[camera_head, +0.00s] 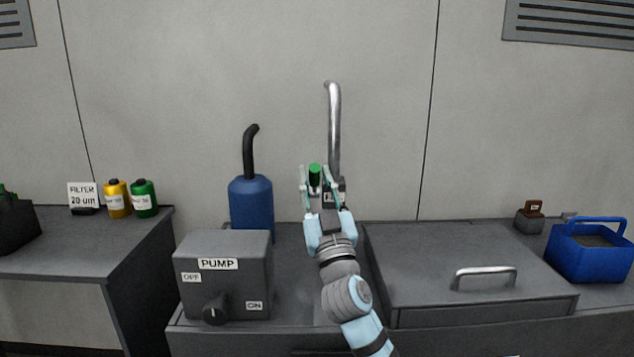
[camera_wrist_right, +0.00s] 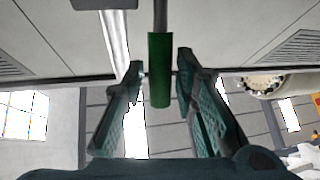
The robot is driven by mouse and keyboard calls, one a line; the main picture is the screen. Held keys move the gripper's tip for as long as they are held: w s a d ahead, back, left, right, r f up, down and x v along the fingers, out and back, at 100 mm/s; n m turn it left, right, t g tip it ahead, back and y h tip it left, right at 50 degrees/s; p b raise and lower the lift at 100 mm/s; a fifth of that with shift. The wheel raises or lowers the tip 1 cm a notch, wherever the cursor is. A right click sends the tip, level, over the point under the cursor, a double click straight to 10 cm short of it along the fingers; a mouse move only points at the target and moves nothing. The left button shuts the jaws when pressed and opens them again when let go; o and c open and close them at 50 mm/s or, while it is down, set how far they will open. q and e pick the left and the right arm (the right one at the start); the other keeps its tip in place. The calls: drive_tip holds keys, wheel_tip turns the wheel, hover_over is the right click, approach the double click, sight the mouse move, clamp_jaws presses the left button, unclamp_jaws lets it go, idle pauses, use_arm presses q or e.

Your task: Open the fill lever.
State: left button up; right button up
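The fill lever's green handle (camera_head: 315,174) stands in front of the steel spout pipe, near a partly hidden label. My right gripper (camera_head: 319,180) is open, with one finger on each side of the handle. In the right wrist view the green handle (camera_wrist_right: 160,72) lies between the two teal fingertips (camera_wrist_right: 160,74), with a gap visible on both sides. A dark stem continues from the handle towards the top of that view. The lever's base is largely hidden behind my gripper. My left gripper is not in view.
The steel spout (camera_head: 333,125) rises just behind my right gripper. A pump box (camera_head: 222,279) with a knob and a blue bottle (camera_head: 250,205) stand to the left. A lidded box with a handle (camera_head: 470,260) and a blue bucket (camera_head: 590,258) are to the right.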

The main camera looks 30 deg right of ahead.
drive_tip(key=v, duration=1.2)
